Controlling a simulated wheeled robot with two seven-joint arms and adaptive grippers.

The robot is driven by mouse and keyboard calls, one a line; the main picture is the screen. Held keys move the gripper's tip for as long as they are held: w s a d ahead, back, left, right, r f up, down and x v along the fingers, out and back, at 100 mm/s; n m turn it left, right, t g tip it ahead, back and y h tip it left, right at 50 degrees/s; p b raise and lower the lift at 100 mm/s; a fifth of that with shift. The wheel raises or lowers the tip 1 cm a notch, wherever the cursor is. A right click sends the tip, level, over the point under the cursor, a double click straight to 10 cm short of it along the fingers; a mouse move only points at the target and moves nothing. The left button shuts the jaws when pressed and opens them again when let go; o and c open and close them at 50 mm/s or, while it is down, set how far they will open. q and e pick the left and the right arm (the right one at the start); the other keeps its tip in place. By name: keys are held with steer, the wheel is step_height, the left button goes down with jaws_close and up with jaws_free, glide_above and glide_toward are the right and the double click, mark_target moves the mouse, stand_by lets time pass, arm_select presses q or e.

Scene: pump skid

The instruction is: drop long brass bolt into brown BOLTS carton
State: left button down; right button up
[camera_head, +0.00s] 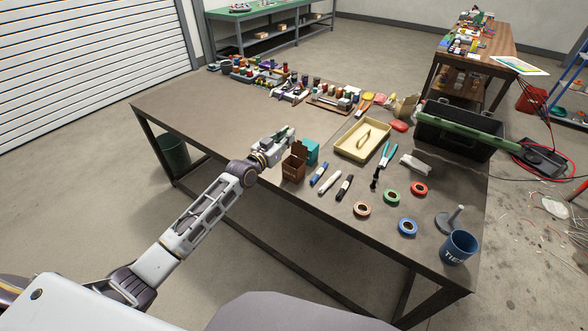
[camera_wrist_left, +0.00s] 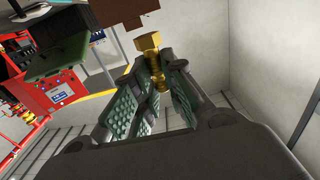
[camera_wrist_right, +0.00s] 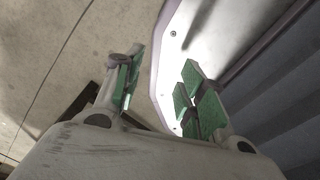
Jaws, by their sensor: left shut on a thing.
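My left gripper (camera_head: 277,138) is above the table, just behind and left of the brown carton (camera_head: 293,168). In the left wrist view, my left gripper (camera_wrist_left: 157,78) is shut on the long brass bolt (camera_wrist_left: 149,43), whose hex head sticks out past the fingertips. Part of a brown thing, likely the carton, shows beyond the bolt at the top of that view (camera_wrist_left: 122,10). The carton's flap stands up; its lettering and inside cannot be made out. The bolt is not discernible in the head view. My right gripper (camera_wrist_right: 160,82) is open and empty, away from the table.
A teal box (camera_head: 311,151) stands right beside the carton. Markers (camera_head: 330,181), tape rolls (camera_head: 362,209), a yellow tray (camera_head: 362,139) and a blue cup (camera_head: 458,247) lie to the right. The table's left part (camera_head: 200,110) is clear.

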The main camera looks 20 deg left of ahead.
arm_select(q)
step_height(320, 180, down, 5)
steer(key=b, duration=0.4)
steer(key=shift+r, duration=0.15)
steer(key=c, duration=1.5)
jaws_free()
steer(key=shift+o, duration=0.6)
arm_select(e)
steer(key=d+f, duration=0.2)
steer(key=f, duration=0.1)
steer(key=d+f, duration=0.1)
steer(key=d, duration=0.1)
steer(key=shift+w+f, duration=0.15)
steer(key=shift+w, duration=0.2)
arm_select(q)
steer(key=v, duration=1.2)
arm_select(e)
steer(key=shift+w, duration=0.45)
